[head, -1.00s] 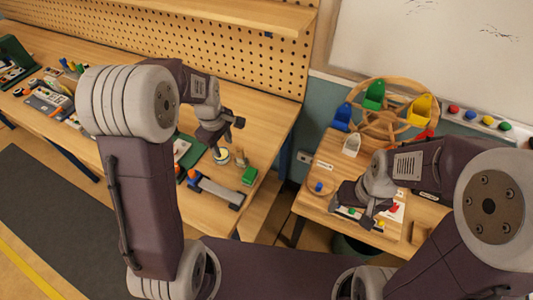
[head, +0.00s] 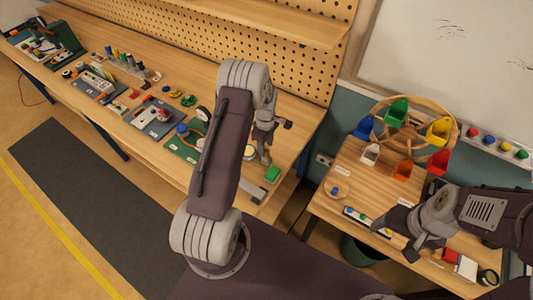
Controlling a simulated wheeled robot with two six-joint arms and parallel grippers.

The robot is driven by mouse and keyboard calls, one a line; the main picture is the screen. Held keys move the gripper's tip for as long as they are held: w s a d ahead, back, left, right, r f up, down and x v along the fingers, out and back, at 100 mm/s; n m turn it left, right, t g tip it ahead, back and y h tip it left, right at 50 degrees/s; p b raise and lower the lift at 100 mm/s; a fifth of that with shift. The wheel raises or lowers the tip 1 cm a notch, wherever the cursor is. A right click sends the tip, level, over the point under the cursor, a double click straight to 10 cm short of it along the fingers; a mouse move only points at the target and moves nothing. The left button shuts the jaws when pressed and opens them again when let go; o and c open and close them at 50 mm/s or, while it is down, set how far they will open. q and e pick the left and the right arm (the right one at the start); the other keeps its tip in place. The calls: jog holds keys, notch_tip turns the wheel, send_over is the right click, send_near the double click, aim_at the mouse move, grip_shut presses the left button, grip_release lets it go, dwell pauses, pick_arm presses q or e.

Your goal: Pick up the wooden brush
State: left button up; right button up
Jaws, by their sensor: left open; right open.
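I cannot make out a wooden brush for certain in the head view. My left gripper (head: 272,143) is open and empty over the right end of the long workbench (head: 305,95), close to a green block (head: 272,174). My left forearm hides part of the bench behind it. My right gripper (head: 412,250) is open over the front of the small wooden table (head: 330,208) at the right. It covers part of that tabletop, so whatever lies under it is hidden.
A wooden wheel with coloured buckets (head: 397,110) stands at the back of the small table. A red and white item (head: 462,264) lies near its front right. Several small kits and parts line the workbench. A gap separates the two surfaces.

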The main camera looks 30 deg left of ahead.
aim_at(266, 153)
pick_arm(q)
jog(key=shift+f, duration=0.15)
notch_tip(266, 153, down, 4)
jog(key=shift+f+p, duration=0.1)
jog(key=shift+p, duration=1.1)
jog(key=shift+f, duration=0.4)
grip_shut()
